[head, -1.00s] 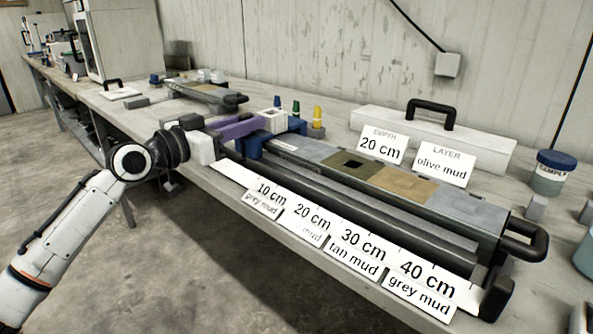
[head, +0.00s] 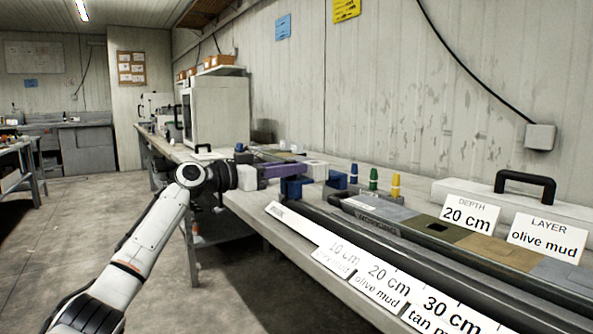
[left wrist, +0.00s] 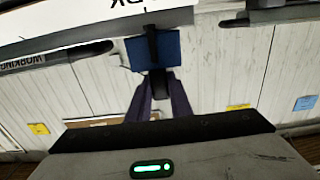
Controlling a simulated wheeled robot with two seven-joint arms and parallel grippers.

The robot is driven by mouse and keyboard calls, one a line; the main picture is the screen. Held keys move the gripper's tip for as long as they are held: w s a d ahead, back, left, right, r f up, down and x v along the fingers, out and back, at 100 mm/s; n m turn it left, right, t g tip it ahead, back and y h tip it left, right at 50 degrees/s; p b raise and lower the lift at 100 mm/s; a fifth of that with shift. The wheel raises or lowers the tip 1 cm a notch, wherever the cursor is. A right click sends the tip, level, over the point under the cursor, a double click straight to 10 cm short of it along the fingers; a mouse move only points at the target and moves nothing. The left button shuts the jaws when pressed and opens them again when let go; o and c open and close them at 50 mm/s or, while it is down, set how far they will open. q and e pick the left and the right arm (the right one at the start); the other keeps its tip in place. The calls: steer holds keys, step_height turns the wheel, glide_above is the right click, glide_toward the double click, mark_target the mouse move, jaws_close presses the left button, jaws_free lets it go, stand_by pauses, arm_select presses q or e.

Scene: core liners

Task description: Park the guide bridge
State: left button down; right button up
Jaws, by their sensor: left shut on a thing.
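My left gripper (head: 300,171), with purple fingers, is shut on the guide bridge. In the left wrist view, the purple fingers (left wrist: 159,88) close on a dark part, with a blue block of the bridge (left wrist: 153,50) beyond. My right gripper is out of view.
Depth cards, among them the 20 cm card (head: 388,287), line the rack's front. A white case (head: 450,192) with a black handle is at right. A pale cabinet (head: 218,112) stands farther along the bench.

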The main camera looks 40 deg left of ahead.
arm_select(q)
steer(key=shift+a+r, duration=0.1)
steer(key=shift+a, duration=0.2)
steer(key=c, duration=1.6)
jaws_free()
steer(key=shift+w+a, duration=0.1)
steer(key=shift+d+b+v, duration=0.2)
steer(key=shift+b+v, duration=0.2)
steer(key=shift+v, duration=4.75)
